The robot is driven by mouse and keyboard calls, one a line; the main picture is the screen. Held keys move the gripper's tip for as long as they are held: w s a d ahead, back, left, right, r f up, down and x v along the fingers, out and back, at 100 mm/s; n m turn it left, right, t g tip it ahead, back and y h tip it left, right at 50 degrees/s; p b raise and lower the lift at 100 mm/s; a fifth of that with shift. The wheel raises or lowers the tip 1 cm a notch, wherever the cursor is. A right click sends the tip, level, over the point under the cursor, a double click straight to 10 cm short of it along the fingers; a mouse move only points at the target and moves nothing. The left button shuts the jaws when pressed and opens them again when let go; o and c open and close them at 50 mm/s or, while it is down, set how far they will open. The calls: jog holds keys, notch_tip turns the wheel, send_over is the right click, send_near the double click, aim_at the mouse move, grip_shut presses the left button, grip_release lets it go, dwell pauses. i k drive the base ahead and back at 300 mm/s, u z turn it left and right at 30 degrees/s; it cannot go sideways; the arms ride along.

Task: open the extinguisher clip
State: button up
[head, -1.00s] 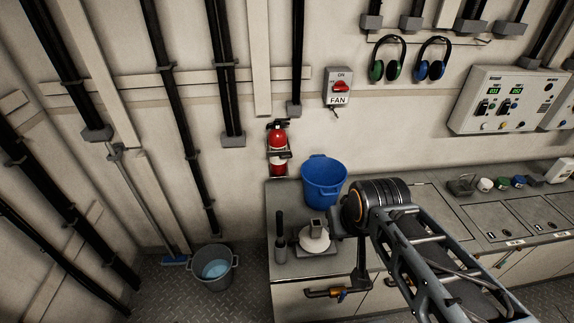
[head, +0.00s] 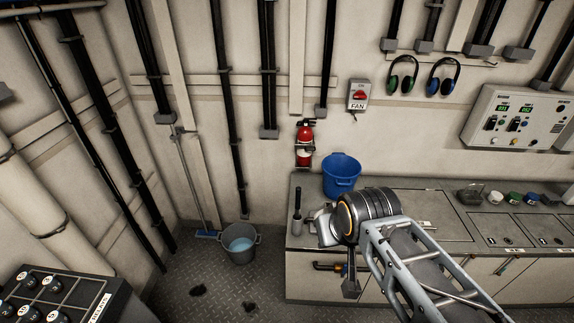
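A red fire extinguisher (head: 305,146) hangs upright on the back wall, above the left end of the counter. A band crosses its body; I take this for the clip (head: 305,149), but its details are too small to tell whether it is latched. My arm reaches in from the lower right. My gripper (head: 350,290) seems to point down in front of the counter, below and to the right of the extinguisher and well apart from it. Its fingers are too small and dark to read.
A blue bucket (head: 341,175) stands on the counter (head: 420,205), right of the extinguisher. A grey bucket of water (head: 239,245) and a mop (head: 190,185) are on the left. A fan switch (head: 359,96) is on the wall.

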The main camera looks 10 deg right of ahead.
aim_at(312, 148)
jog(key=z, duration=0.25)
jog(key=k, duration=0.4)
jog(key=u, duration=1.5)
jog(key=i, duration=1.15)
jog(key=z, duration=0.65)
jog(key=i, duration=0.7)
jog(key=z, duration=1.15)
jog(key=i, duration=0.35)
jog(key=z, duration=0.3)
